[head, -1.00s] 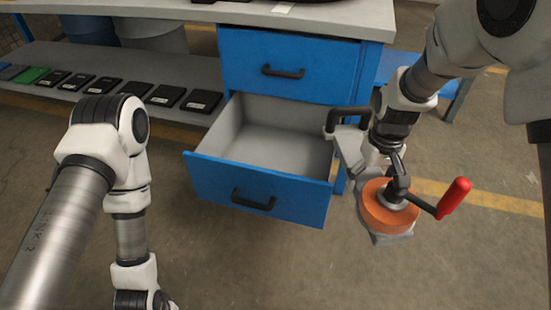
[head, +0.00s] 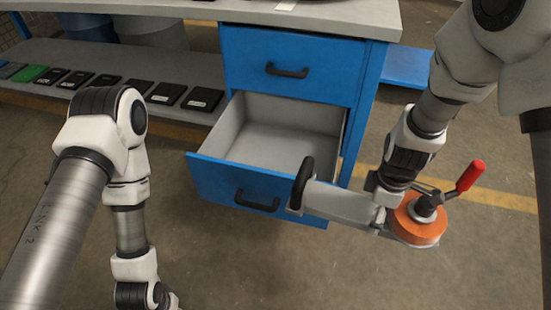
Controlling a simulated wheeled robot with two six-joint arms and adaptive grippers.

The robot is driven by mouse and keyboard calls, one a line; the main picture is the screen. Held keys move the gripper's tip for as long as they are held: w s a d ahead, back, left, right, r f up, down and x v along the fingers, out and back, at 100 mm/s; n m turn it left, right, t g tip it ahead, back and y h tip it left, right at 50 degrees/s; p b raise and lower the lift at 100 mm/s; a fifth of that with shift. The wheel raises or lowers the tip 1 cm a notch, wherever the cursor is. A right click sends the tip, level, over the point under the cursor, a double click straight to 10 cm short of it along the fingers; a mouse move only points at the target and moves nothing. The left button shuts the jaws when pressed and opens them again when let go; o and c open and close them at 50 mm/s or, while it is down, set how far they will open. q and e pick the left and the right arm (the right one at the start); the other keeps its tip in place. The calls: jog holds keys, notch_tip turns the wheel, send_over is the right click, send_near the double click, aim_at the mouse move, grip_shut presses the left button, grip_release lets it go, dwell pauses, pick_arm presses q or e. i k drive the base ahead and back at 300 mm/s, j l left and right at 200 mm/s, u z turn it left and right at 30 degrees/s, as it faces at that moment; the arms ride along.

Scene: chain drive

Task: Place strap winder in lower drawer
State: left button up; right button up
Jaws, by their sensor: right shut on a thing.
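The strap winder (head: 350,205) has a pale grey body, an orange spool (head: 415,222), a red crank knob (head: 469,176) and a black loop handle (head: 302,183). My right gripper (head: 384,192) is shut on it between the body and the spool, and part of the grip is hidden. The winder is held in the air, its black handle pointing left across the right part of the lower drawer's front. The lower drawer (head: 210,172) is pulled out, and its visible inside is empty. My left arm hangs at the left; its gripper is out of the picture.
The blue upper drawer (head: 250,68) above is shut. The grey worktop (head: 340,20) overhangs the cabinet. A low shelf (head: 130,70) at the left holds several black boxes and a green one. Open floor (head: 300,265) lies in front of the drawer.

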aim_at(274, 168)
jog(key=i+j, duration=1.1)
jog(key=i, duration=0.1)
